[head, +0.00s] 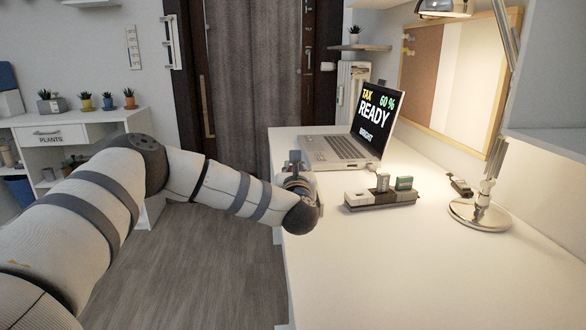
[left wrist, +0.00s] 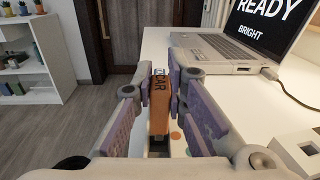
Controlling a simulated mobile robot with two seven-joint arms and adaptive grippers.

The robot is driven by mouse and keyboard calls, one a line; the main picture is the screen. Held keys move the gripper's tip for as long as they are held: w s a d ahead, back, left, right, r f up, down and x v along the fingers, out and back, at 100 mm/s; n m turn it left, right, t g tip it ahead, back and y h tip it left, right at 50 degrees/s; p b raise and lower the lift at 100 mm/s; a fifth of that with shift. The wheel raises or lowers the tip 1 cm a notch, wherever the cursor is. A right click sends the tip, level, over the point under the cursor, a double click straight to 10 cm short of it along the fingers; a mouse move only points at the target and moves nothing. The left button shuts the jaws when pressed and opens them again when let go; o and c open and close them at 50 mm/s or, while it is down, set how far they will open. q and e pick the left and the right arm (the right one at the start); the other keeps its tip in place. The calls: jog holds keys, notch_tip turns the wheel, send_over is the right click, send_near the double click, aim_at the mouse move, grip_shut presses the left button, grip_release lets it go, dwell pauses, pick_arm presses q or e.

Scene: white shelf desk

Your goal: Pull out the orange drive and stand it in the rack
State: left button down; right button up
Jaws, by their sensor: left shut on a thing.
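The orange drive (left wrist: 160,108), with dark lettering on its upper face, is between the fingers of my left gripper (left wrist: 160,88). The gripper is shut on it near the desk's left edge, beside the laptop (head: 340,150). The drive looks apart from the laptop in the left wrist view (left wrist: 222,50). In the head view my left gripper (head: 297,166) largely hides the drive. My right gripper is not in view.
A desk lamp (head: 480,214) stands right of the rack, with a small dark item (head: 460,187) behind it. A cable (left wrist: 295,92) runs from the laptop's side. The front of the white desk (head: 400,275) is clear.

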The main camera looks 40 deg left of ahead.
pick_arm(q)
jog(key=shift+f+b, duration=0.4)
jog(key=shift+f, duration=0.2)
jog(key=c, duration=1.5)
grip_release()
jog(key=shift+f, duration=0.1)
jog(key=shift+c, duration=0.2)
jog(key=v, duration=1.2)
jog(key=shift+s, duration=0.1)
